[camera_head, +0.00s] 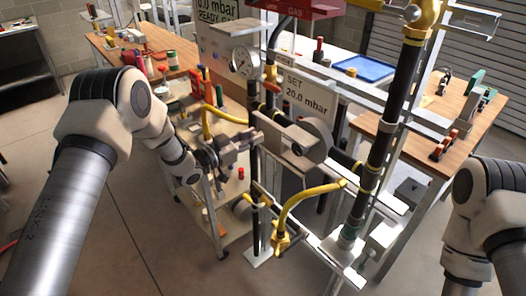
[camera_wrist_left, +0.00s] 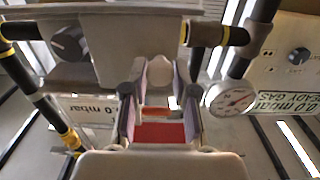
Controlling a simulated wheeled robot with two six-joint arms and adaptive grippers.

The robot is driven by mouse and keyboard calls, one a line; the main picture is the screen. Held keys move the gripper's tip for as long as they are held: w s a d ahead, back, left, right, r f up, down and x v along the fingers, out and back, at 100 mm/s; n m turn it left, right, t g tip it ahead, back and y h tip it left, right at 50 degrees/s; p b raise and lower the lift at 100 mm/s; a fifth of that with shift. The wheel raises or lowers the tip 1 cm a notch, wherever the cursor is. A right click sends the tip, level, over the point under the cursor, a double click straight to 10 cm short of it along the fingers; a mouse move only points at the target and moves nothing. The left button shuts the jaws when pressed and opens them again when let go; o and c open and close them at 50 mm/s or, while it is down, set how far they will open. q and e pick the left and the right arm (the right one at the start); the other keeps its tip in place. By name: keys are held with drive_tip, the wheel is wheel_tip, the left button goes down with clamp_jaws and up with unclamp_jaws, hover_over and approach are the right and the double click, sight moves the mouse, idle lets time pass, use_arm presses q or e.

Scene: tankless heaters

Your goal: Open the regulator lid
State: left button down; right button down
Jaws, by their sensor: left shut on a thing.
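The grey regulator (camera_head: 290,137) with a round disc-shaped housing (camera_head: 318,138) sits on the pipework in the middle of the head view, just below the "SET 20.0 mbar" sign. My left gripper (camera_head: 252,139) reaches it from the left and touches its near end. In the left wrist view the gripper (camera_wrist_left: 159,95) is shut on a small pale rounded part (camera_wrist_left: 158,76), apparently on the regulator lid. A broad grey body (camera_wrist_left: 150,40) lies beyond the fingers. The lid's edge and how far it stands open cannot be made out. My right gripper is outside both views.
A yellow gas pipe (camera_head: 312,194) curves below the regulator. A pressure gauge (camera_head: 243,61) and the set-pressure sign (camera_head: 308,95) stand close above it. A thick black pipe (camera_head: 392,95) rises to the right. Wooden workbenches (camera_head: 440,148) stand behind; open floor lies at left.

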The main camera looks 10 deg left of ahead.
use_arm(q)
drive_tip(key=c, duration=0.9)
unclamp_jaws()
drive_tip(key=v, duration=1.2)
drive_tip(key=shift+a, duration=0.1)
